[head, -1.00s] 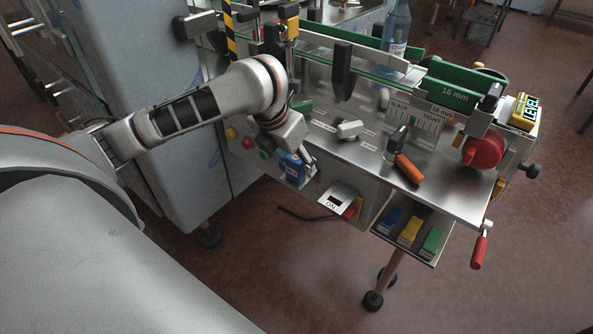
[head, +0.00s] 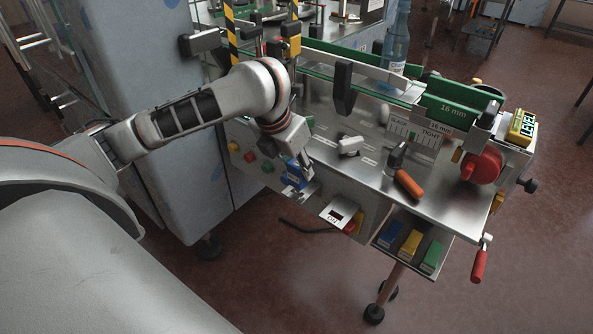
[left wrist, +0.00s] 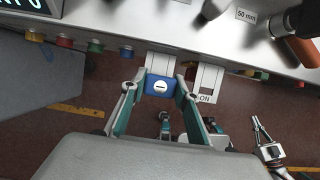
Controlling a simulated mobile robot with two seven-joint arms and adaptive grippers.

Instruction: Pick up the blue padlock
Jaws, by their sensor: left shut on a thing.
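The blue padlock (head: 293,177) is at the front side of the steel machine, below the tabletop edge, partly hidden by my left gripper (head: 304,181). In the left wrist view, the padlock (left wrist: 160,85) shows a blue face with a round white keyhole disc, just below a pale plate. My left gripper (left wrist: 160,92) is shut on it, one finger on each side. I cannot tell whether the padlock is still held by the plate. What seems to be my right gripper (left wrist: 264,142) shows small at the lower right of that view; its opening is unclear.
Coloured buttons (head: 250,157) sit left of the padlock. A white ON switch plate (head: 337,214) is to its right. A screwdriver with an orange handle (head: 408,184) lies on the tabletop (head: 440,195). A tray of coloured blocks (head: 411,249) hangs lower right.

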